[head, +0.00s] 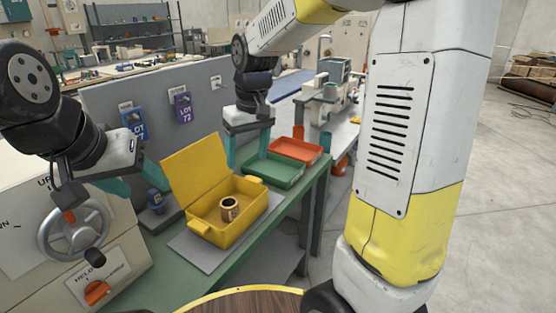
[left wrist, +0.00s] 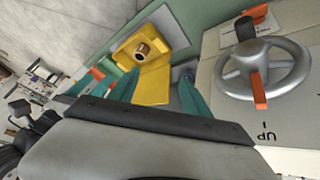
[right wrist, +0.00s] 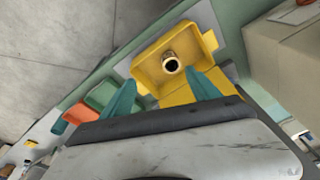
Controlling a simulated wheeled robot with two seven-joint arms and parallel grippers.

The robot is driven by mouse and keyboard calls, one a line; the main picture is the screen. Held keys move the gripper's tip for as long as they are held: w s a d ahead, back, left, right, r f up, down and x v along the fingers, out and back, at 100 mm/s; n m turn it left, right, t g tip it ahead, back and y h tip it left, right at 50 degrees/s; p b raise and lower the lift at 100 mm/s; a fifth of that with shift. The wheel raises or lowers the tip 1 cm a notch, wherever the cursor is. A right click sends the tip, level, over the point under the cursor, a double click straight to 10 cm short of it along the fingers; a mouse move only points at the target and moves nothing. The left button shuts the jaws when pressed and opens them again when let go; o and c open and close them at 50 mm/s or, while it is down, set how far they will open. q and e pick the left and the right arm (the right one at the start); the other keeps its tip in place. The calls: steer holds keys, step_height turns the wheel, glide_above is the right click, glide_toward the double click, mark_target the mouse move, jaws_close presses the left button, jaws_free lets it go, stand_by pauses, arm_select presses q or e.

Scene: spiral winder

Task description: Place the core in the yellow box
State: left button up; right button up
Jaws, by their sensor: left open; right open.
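The yellow box (head: 208,232) stands on a grey mat on the green bench, its lid tilted up and open. The core (head: 229,208), a short tan-brown ring with a dark hole, stands upright inside the box; it also shows in the left wrist view (left wrist: 142,50) and the right wrist view (right wrist: 172,65). My left gripper (head: 143,184) is open and empty, left of the box by the lid side. My right gripper (head: 247,158) is open and empty, behind and above the box, near the green tray. Neither gripper touches the core.
A green tray (head: 273,181) and a red tray (head: 296,151) lie beyond the box. A grey panel with blue (head: 135,124) and purple (head: 183,108) tags stands behind. A handwheel (head: 74,229) is at the left. A round wooden tabletop (head: 245,303) is in front.

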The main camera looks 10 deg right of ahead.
steer(key=s+d+r+m+t, duration=0.2)
steer(key=s+d, duration=0.2)
steer(key=s, duration=0.4)
steer(key=s+d+r+m+t+y, duration=0.1)
steer(key=s+d+r+m+t, duration=0.1)
steer(key=s, duration=0.6)
steer(key=shift+s+d+r+t, duration=0.35)
steer(key=shift+d+r, duration=0.45)
steer(key=shift+d, duration=0.35)
